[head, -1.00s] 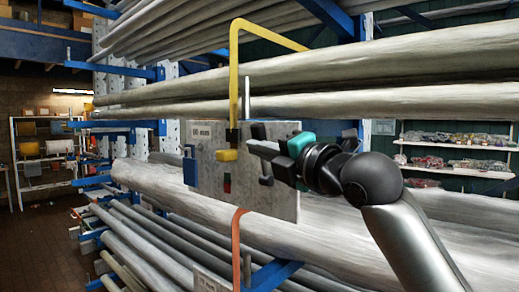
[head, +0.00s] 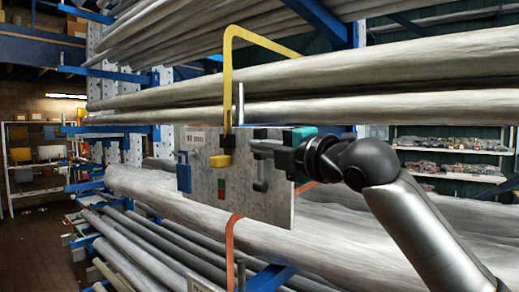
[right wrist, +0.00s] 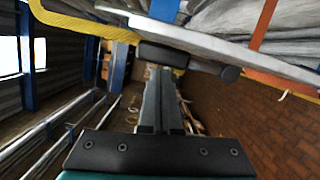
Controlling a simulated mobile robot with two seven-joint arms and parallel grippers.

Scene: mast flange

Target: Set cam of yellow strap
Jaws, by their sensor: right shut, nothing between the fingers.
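A grey plate (head: 240,205) stands in front of the pipes. A yellow strap (head: 227,85) comes down to its top edge, above a yellow block (head: 220,161) on the plate's face, seemingly its cam. The strap also shows in the right wrist view (right wrist: 75,25). A red and green marker (head: 221,189) sits below the block. My right gripper (head: 262,146) is shut and empty by the plate's upper right, right of the yellow block and apart from it. In the right wrist view its fingers (right wrist: 163,70) are together near the plate's edge (right wrist: 225,48). My left gripper is out of view.
A blue block (head: 184,173) is on the plate's left edge and a dark lever (head: 261,180) on its right half. An orange strap (head: 230,240) hangs below. Long grey pipes (head: 400,75) lie on blue rack arms behind. Open floor (head: 35,240) shows at left.

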